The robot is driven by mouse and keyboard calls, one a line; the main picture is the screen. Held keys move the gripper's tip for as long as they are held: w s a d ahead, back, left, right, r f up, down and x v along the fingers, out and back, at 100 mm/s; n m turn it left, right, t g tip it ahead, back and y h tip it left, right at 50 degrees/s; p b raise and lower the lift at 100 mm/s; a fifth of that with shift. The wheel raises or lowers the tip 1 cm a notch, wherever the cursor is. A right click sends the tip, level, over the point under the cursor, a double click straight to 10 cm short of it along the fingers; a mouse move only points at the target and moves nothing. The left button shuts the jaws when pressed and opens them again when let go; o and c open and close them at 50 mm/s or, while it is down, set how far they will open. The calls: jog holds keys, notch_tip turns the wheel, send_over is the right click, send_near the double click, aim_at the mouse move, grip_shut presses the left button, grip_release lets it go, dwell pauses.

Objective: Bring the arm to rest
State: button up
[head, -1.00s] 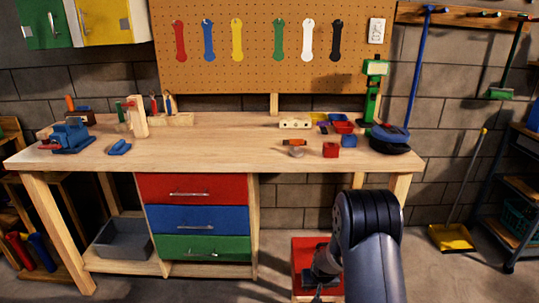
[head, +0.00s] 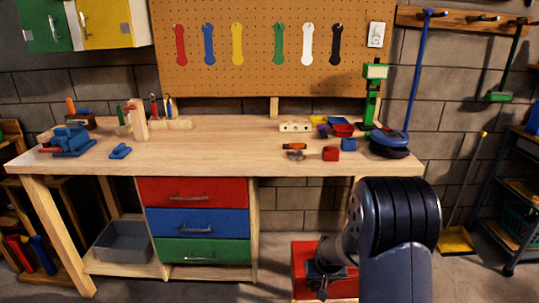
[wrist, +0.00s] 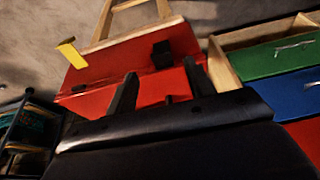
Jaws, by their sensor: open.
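My arm's dark links stand at the lower right of the head view, in front of the workbench. I cannot tell whether the fingers touch the stool.
The workbench (head: 220,150) carries a blue vise (head: 70,140), small bins and a green tool stand (head: 371,100). Red, blue and green drawers (head: 195,222) look shut in the head view. A yellow dustpan (head: 457,240) and a shelf cart (head: 515,200) are at the right.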

aim_at(316, 290)
jog(key=b+x, duration=0.1)
jog(key=x, duration=0.9)
jog(key=shift+f, duration=0.35)
jog(key=shift+s+f+t+b, duration=0.1)
jog(key=shift+s+t+b, duration=0.05)
jog(key=shift+t+b, duration=0.7)
jog(key=b, duration=0.2)
jog(key=shift+s+t+b, duration=0.1)
jog(key=shift+t+b, duration=0.15)
jog(key=shift+b, duration=0.15)
jog(key=t+b, duration=0.1)
jog(key=b, duration=0.2)
jog(key=shift+s+f, duration=0.15)
jog(key=shift+f, duration=0.05)
jog(key=f+t+b, duration=0.1)
jog(key=t+b, duration=0.3)
jog(key=b, duration=0.3)
jog(key=s+f+t+b, duration=0.1)
jog(key=t+b, duration=0.3)
jog(key=b, duration=0.2)
jog(key=f+t+b, duration=0.1)
jog(key=t+b, duration=0.4)
jog(key=b, duration=0.2)
jog(key=shift+s+f+b, duration=0.2)
jog(key=shift+f+b, duration=0.15)
jog(key=shift+f, duration=0.05)
